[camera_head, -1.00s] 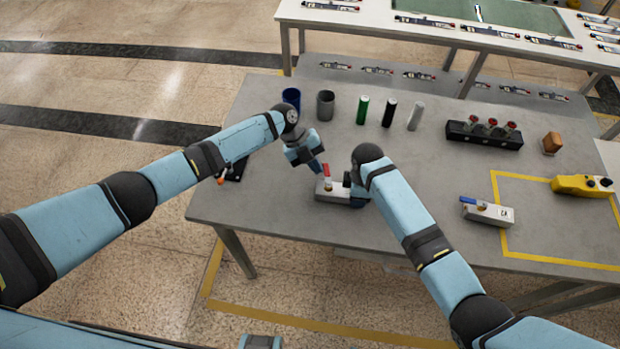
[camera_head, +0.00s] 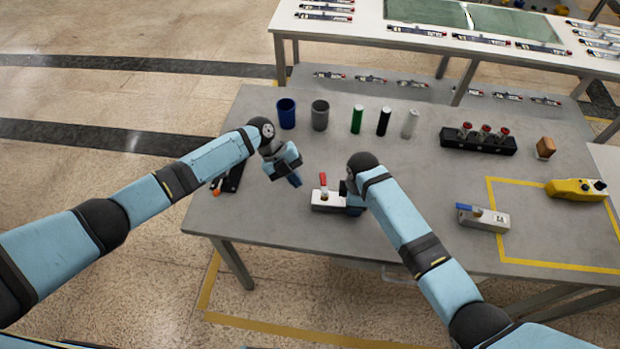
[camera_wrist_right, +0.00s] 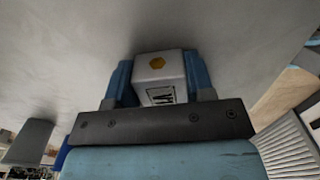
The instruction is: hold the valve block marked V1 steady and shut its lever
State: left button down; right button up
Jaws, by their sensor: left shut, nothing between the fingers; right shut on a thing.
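A pale valve block (camera_head: 328,203) with a red lever (camera_head: 323,180) lies on the grey table. The lever points across the block, away from me. My right gripper (camera_head: 347,196) is shut on the block's right end. In the right wrist view the block (camera_wrist_right: 156,68) sits between the blue fingers, showing a yellow hexagon and a label that looks like V1, seen turned. My left gripper (camera_head: 295,181) is shut and empty, pointing down to the left of the lever and apart from it.
A second valve block (camera_head: 485,218) with a blue lever lies at the right by a yellow taped outline. Cups and cylinders (camera_head: 357,119) stand behind. A black rack (camera_head: 478,140), a brown block (camera_head: 545,147) and a yellow control box (camera_head: 577,189) are farther right.

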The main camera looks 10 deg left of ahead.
pick_arm(q)
jog(key=v, duration=0.9)
jog(key=shift+d+r, duration=0.2)
jog(key=shift+d, duration=0.05)
jog(key=shift+w, duration=0.15)
